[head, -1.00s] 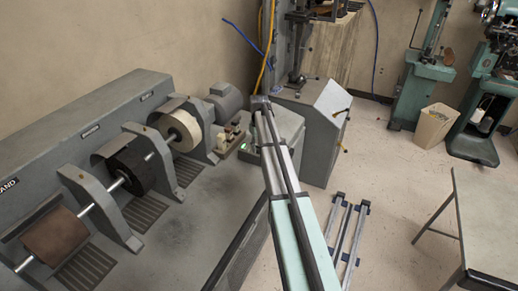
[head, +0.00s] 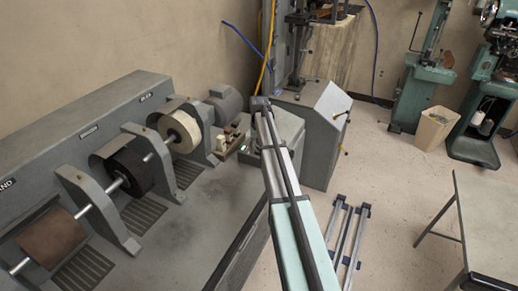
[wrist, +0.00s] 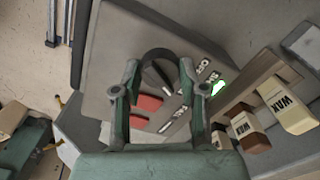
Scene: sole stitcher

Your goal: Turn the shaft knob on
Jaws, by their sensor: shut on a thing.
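The shaft knob (wrist: 157,54) is a dark round dial with a pale line across it, on a sloped grey control panel (wrist: 105,70) in the wrist view. My gripper (wrist: 159,74) has its two green fingers on either side of the knob and is shut on it. A green light (wrist: 218,88) glows at the panel's right side. Two red pieces (wrist: 150,103) lie below the knob. In the head view my arm hides the gripper and the knob.
Wax blocks (wrist: 279,95) stand on a wooden ledge just right of the panel. A grey machine with a brown roller (head: 52,238), black roller (head: 130,170) and pale wheel (head: 181,131) lines the left. A grey cabinet (head: 325,135) stands right of the panel.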

